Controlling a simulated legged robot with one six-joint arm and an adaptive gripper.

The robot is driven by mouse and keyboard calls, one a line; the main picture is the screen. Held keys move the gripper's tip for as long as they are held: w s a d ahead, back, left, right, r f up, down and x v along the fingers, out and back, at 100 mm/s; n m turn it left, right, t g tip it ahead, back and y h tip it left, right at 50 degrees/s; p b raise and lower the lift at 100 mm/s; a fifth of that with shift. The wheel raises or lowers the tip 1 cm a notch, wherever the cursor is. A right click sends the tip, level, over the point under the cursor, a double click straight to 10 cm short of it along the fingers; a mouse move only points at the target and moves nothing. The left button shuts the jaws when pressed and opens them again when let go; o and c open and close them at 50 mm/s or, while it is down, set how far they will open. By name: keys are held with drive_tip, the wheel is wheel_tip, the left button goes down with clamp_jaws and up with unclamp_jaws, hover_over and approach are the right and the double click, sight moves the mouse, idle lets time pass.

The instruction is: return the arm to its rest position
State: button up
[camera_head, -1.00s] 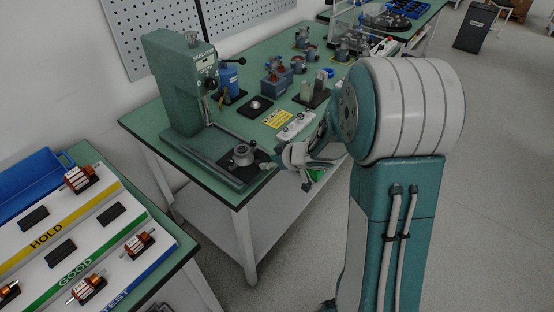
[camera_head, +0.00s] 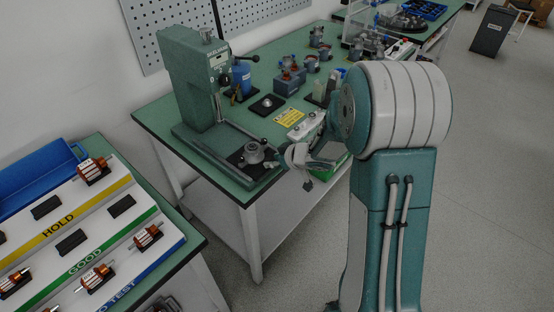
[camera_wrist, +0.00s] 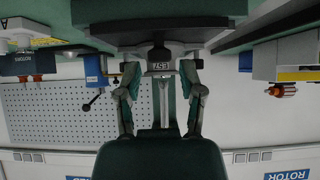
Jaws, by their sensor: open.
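My arm (camera_head: 395,225) rises at the right of the head view, with its upper end bent toward the green workbench (camera_head: 160,115). My gripper (camera_head: 312,166) is at the bench's front edge, right of the grey round fixture on the press base. It is partly hidden by my arm. In the wrist view the two fingers of my gripper (camera_wrist: 160,105) stand apart, and I see nothing held between them. A grey part marked E57 (camera_wrist: 159,68) shows between and beyond them; I cannot tell its distance.
The green press (camera_head: 196,85) stands on the bench, left of my gripper. A sorting rack (camera_head: 85,225) with orange rotors and a blue bin (camera_head: 35,180) are at the left. Several motor parts sit farther back. The floor (camera_head: 490,190) at the right is clear.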

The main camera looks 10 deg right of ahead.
drive_tip(key=shift+x, duration=1.1)
drive_tip(key=shift+c, duration=0.3)
drive_tip(key=c, duration=0.5)
drive_tip(key=shift+w+a+f, duration=0.1)
drive_tip(key=shift+w+a, duration=1.25)
drive_tip(key=shift+w, duration=0.55)
drive_tip(key=shift+w+a+r, duration=0.1)
drive_tip(key=shift+w+a, duration=1.3)
drive_tip(key=shift+w, duration=0.5)
drive_tip(key=shift+w+a+f, duration=0.1)
drive_tip(key=shift+w+a, duration=1.25)
drive_tip(key=shift+w, duration=0.55)
